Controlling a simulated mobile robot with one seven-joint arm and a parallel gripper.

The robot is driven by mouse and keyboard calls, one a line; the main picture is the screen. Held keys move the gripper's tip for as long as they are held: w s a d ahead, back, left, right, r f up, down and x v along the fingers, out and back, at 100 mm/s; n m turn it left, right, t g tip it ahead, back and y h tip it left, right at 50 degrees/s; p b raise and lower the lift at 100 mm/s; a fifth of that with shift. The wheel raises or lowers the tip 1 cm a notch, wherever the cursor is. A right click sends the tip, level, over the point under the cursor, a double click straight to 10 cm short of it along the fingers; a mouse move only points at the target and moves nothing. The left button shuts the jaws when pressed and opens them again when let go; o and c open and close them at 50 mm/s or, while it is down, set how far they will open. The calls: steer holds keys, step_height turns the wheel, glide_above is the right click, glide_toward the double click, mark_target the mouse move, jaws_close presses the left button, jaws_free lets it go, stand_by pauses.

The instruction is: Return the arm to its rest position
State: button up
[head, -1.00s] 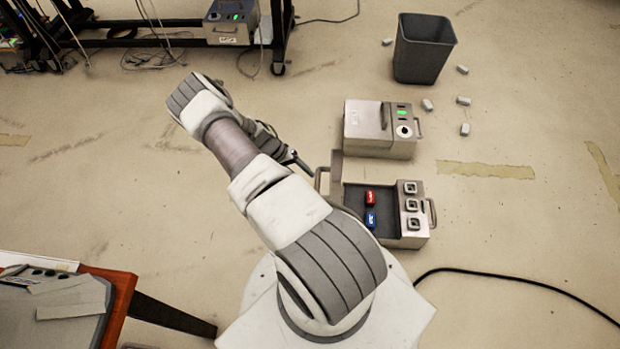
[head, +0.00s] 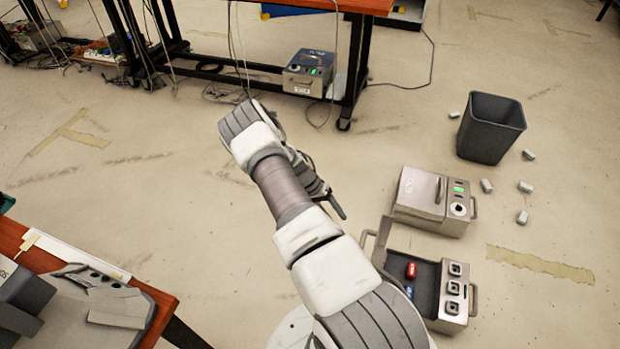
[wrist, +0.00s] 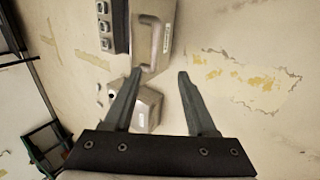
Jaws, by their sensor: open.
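My arm reaches forward from the bottom of the head view, bent at a raised elbow. My gripper (head: 338,208) is partly hidden behind the forearm there, left of the open case. In the wrist view my gripper (wrist: 160,74) shows two dark fingers spread apart with nothing held between them. A grey case with a handle (wrist: 152,45) lies beyond the fingertips, and a second box (wrist: 148,108) shows between the fingers.
The open case (head: 455,295) holds a red phone (head: 410,270) and a partly hidden blue one. A closed metal case (head: 430,200), a dark bin (head: 490,128) and several small grey blocks stand behind. A wooden-edged table (head: 150,300) is at lower left. Floor left of my arm is clear.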

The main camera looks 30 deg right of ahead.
steer(key=w+a+r+n+t+y, duration=0.15)
steer(key=a+r, duration=0.25)
steer(key=r, duration=0.6)
steer(key=w+a+r+t+y, duration=0.15)
steer(key=a+r, duration=0.35)
steer(key=r, duration=0.6)
steer(key=w+a+r+n+t, duration=0.15)
steer(key=a+r, duration=0.25)
steer(key=r, duration=0.6)
steer(key=s+a+r+n+t+y, duration=0.1)
steer(key=s+a+r+n+t, duration=0.4)
steer(key=s+r, duration=0.55)
steer(key=s+a+r+n+t, duration=0.2)
steer(key=s+a+r, duration=0.65)
steer(key=s, duration=0.25)
step_height(320, 180, up, 24)
steer(key=p, duration=2.3)
steer(key=shift+w+d+g, duration=0.15)
steer(key=shift+d+g, duration=0.2)
